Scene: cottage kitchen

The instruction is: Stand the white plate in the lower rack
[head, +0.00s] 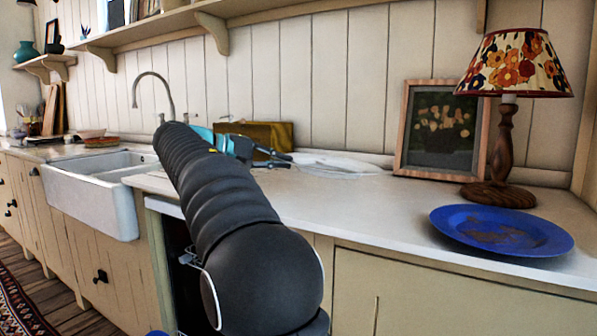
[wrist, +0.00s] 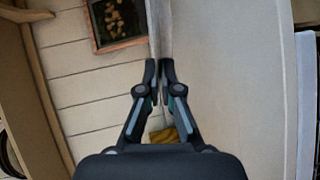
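The white plate (head: 345,165) shows in the head view, roughly level, at the back of the counter and just right of my fingertips. My gripper (head: 288,159) reaches sideways there, with its fingers nearly together on the plate's left rim. In the wrist view, my fingertips (wrist: 159,72) leave a thin gap, with a pale narrow strip beyond that looks like the plate seen edge-on. I cannot tell whether the plate touches the counter. A rack (head: 190,257) shows slightly in the dark opening under the counter, mostly hidden behind my arm.
A blue plate (head: 465,217) with brown marks lies on the counter (head: 385,212) at right, before a lamp (head: 505,140). A framed picture (head: 443,130) leans on the wall. A gold box (head: 268,134) stands behind my gripper. A white sink (head: 95,190) is at left. The counter's middle is clear.

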